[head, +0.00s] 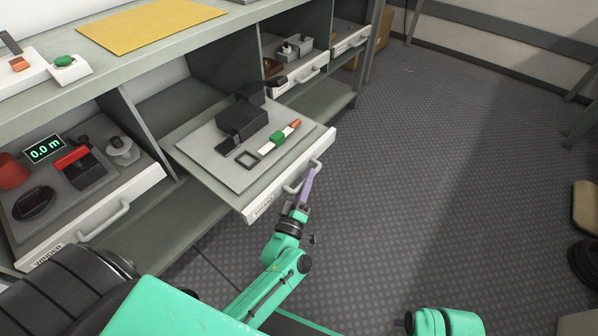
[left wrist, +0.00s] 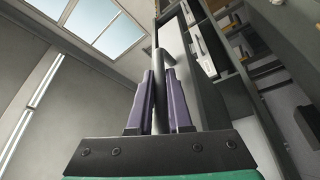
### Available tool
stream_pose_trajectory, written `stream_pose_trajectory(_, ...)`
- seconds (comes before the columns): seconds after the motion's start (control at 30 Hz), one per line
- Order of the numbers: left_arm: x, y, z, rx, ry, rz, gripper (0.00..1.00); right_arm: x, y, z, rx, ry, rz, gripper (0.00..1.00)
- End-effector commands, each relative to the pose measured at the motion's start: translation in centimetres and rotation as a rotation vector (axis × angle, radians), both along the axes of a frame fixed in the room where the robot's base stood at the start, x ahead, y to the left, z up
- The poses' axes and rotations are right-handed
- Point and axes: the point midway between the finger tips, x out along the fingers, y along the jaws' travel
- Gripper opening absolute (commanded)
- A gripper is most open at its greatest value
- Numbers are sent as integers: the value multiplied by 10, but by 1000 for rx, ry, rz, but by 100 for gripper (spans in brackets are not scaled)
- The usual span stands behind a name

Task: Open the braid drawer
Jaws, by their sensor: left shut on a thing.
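The middle drawer (head: 262,208) of the bench stands pulled out over the floor. Its white front carries a small label, too small to read surely, and a bar handle (head: 293,188). My left gripper (head: 308,178) is at this handle, its purple fingers shut on it. In the left wrist view the fingers (left wrist: 160,95) close around the grey handle bar (left wrist: 159,70). On the drawer's grey tray (head: 207,153) lie a black device (head: 243,122) and a strip with green and orange parts (head: 280,139). My right gripper is not in view.
A left drawer (head: 138,190) holds a 0.0 m display (head: 44,149) and a red-topped device (head: 72,158). Another drawer (head: 300,76) sits behind. The benchtop bears a yellow mat (head: 150,25) and a green piece (head: 65,60).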

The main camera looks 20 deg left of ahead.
Motion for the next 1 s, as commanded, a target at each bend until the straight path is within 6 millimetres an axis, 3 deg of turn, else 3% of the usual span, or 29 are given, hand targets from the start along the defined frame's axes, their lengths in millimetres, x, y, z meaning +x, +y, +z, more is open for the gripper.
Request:
stream_pose_trajectory(0.37,-1,-4,-2,1,5,-5,0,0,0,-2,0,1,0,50)
stream_pose_trajectory(0.4,-1,-4,-2,1,5,-5,29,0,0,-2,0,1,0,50)
stream_pose_trajectory(0.47,-1,-3,-2,1,5,-4,47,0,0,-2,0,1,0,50)
stream_pose_trajectory(0.83,-4,-2,-2,1,2,-1,47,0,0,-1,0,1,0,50)
stream_pose_trajectory(1.0,-27,-3,-7,2,6,-1,47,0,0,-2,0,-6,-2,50)
